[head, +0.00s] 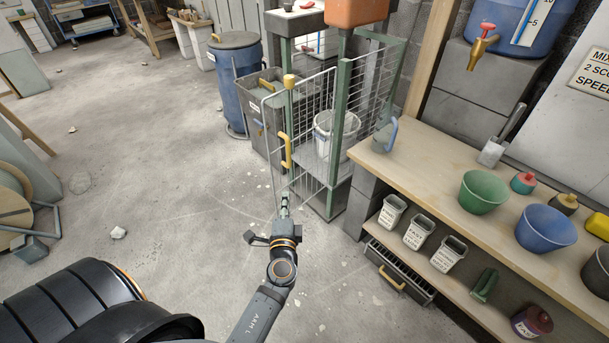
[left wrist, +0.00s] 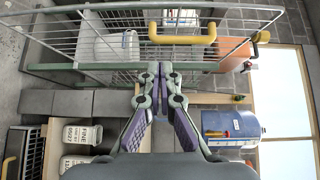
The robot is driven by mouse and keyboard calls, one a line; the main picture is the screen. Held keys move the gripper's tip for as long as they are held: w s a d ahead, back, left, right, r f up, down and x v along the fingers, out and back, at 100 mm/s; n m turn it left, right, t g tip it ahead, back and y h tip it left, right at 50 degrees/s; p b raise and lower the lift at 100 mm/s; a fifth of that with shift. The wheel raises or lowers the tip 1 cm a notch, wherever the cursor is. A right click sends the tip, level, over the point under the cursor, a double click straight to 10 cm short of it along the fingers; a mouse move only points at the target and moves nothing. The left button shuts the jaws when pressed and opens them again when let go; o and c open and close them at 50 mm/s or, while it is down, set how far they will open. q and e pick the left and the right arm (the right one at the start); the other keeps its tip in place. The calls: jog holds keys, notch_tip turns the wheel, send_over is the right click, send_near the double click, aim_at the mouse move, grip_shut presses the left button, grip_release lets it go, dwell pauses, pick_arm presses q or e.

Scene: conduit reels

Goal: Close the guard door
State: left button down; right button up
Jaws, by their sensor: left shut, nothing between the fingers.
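The guard door (head: 308,105) is a pale wire-mesh panel on a green-posted cage in the middle of the head view. It seems to stand swung out from the cage front. Its yellow handle (head: 286,151) is upright near the door's free edge; it also shows in the left wrist view (left wrist: 182,32). My left gripper (head: 284,198) is shut and empty, close to the lower part of the door. In the left wrist view its fingertips (left wrist: 160,70) are together, below the handle in the picture and apart from it. I cannot tell whether they touch the mesh. My right gripper is not in view.
A white bucket (head: 325,132) stands inside the cage. A grey bin (head: 262,125) and blue drum (head: 233,75) stand to the left. A wooden bench (head: 425,170) with buckets runs along the right. The floor before the cage is mostly clear.

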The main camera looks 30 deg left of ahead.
pick_arm(q)
jog(key=p, duration=0.2)
send_near(278, 158)
jog(key=w+d, duration=0.2)
jog(key=w, duration=0.1)
jog(key=a, duration=0.1)
jog(key=w+a, duration=0.1)
jog(key=w+a+p, duration=0.1)
jog(key=shift+a, duration=0.3)
jog(key=shift+w+a+f, duration=0.1)
jog(key=shift+a+f, duration=0.05)
jog(key=shift+a, duration=0.35)
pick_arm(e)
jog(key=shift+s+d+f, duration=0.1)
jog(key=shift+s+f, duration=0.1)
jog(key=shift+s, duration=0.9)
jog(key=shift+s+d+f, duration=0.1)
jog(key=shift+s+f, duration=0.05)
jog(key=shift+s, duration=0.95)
pick_arm(q)
jog(key=shift+a, duration=0.1)
